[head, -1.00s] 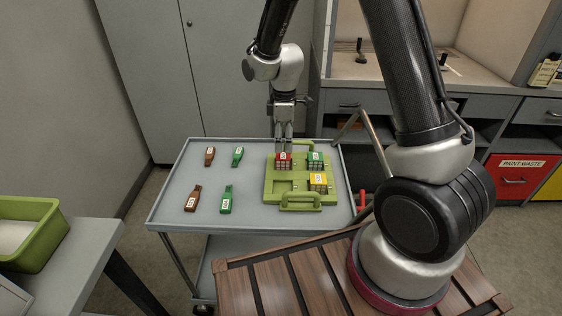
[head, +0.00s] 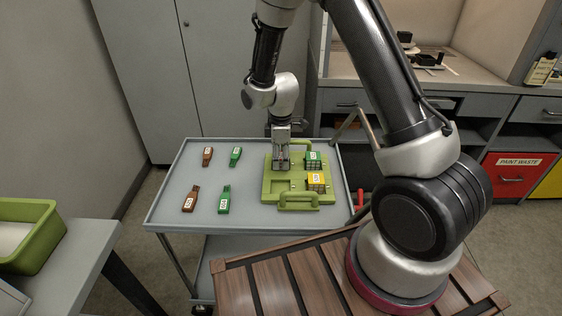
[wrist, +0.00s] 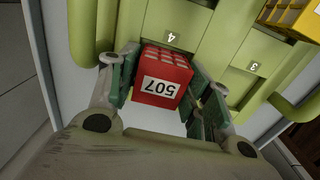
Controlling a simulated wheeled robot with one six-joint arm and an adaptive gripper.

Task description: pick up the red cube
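The red cube (wrist: 163,76), labelled 507, shows in the wrist view between the two green-padded fingers of my gripper (wrist: 163,86). The pads are close to its left and right sides; I cannot tell whether both press on it. In the head view my gripper (head: 281,164) is low over the far left part of the green tray (head: 272,192) and hides the red cube. I cannot tell whether the cube is resting or lifted.
A green cube (head: 313,160) and a yellow cube (head: 316,181) sit on the tray's right side. Brown bottle shapes (head: 190,199) and green bottle shapes (head: 224,200) lie on the cart's left half. The tray has raised handles (head: 297,206). A green bin (head: 42,240) stands at far left.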

